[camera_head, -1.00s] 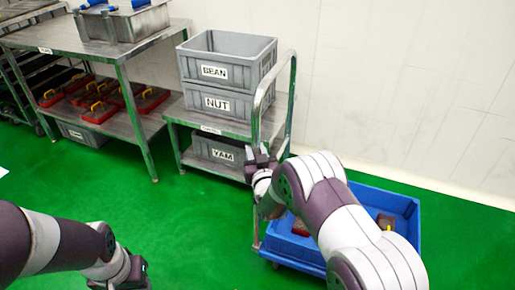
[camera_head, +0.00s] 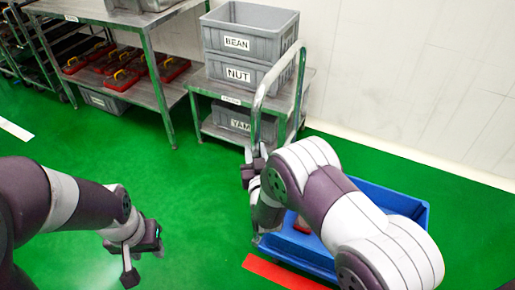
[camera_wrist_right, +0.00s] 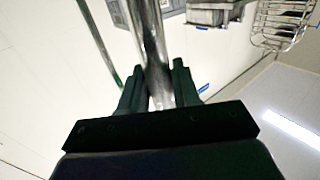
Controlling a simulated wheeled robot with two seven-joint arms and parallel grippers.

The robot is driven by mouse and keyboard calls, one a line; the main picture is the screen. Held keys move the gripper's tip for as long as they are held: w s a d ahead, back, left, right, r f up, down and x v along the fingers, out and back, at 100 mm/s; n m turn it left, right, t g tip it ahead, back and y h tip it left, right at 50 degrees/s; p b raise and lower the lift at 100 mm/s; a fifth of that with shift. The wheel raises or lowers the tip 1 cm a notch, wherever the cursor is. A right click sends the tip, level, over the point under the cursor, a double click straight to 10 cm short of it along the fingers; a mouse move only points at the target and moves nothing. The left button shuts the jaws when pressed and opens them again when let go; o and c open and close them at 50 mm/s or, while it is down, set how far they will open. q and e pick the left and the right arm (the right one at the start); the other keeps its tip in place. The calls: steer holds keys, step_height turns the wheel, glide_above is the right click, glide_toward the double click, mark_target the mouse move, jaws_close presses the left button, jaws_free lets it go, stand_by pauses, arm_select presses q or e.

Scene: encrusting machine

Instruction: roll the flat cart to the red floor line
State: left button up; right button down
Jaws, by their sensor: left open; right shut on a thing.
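The flat cart's silver tube handle (camera_head: 300,80) stands upright near the middle of the head view. The cart carries a blue crate (camera_head: 413,207), partly hidden behind my right arm; the cart's deck is mostly hidden. My right gripper (camera_head: 252,166) is shut on the handle; in the right wrist view the tube (camera_wrist_right: 152,45) runs between its fingers. The red floor line (camera_head: 278,273) lies on the green floor at the crate's near side, its right part hidden by my arm. My left gripper (camera_head: 143,252) is open and empty above the floor at the lower left.
A steel rack with grey bins labelled BEAN (camera_head: 240,43), NUT (camera_head: 240,77) and YAM (camera_head: 238,122) stands behind the handle. A steel table (camera_head: 120,15) with red trays below is at the upper left. The white wall (camera_head: 420,80) borders the right. Green floor is clear at centre left.

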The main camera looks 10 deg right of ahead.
steer(key=c, duration=1)
jaws_free()
steer(key=shift+o, duration=0.2)
steer(key=s+p, duration=0.2)
steer(key=s, duration=1)
steer(key=shift+s, duration=0.35)
